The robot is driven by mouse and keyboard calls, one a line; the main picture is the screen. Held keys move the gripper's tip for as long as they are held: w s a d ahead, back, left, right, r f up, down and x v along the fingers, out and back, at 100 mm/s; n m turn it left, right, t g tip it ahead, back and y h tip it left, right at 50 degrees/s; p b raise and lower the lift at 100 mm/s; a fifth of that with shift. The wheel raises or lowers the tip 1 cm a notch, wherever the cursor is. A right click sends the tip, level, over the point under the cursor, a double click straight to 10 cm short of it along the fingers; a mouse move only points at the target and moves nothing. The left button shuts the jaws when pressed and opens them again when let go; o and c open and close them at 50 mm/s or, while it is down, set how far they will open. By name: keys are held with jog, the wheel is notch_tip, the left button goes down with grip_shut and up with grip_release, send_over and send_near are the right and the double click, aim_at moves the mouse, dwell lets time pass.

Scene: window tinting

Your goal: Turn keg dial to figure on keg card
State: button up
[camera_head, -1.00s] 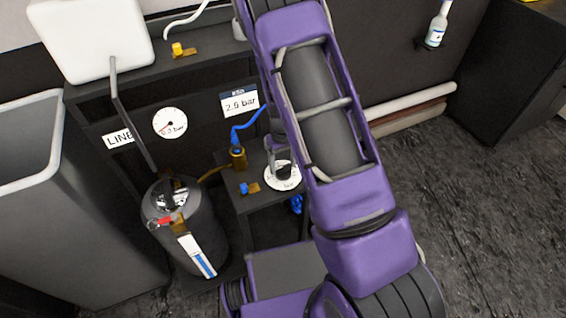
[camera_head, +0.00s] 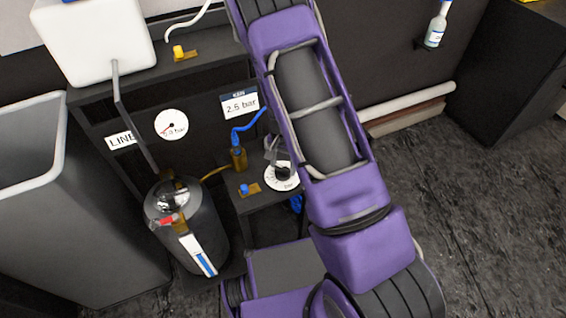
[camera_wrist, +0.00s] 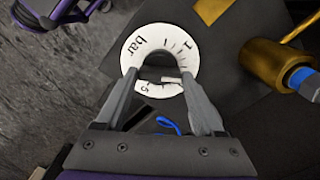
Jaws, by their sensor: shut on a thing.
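The keg dial (camera_head: 283,182) is a white round face marked "bar" on a small dark stand in the head view. In the wrist view the dial face (camera_wrist: 134,48) shows "bar", a 1, a 5 and tick marks. My gripper (camera_wrist: 165,82) is shut on the dial's knob at the middle of the face; the fingers hide part of the scale. Where the pointer stands cannot be read. The keg card (camera_head: 240,105) on the dark back panel reads 2.5 bar. My purple arm covers the area right of the dial.
A brass fitting (camera_wrist: 275,62) with a blue end stands close to the dial. A small blue-handled valve (camera_head: 246,189) is beside it. A grey keg (camera_head: 188,222), a line gauge (camera_head: 171,125) and a grey bin (camera_head: 28,145) are to the left. Open floor lies right.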

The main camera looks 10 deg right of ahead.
aim_at(283, 167)
jog(key=shift+m+p, duration=0.3)
jog(key=shift+m, duration=1.2)
jog(key=o, duration=1.4)
jog(key=shift+r, duration=0.15)
notch_tip(283, 167, up, 17)
jog(key=p, duration=0.3)
jog(key=shift+r, duration=0.1)
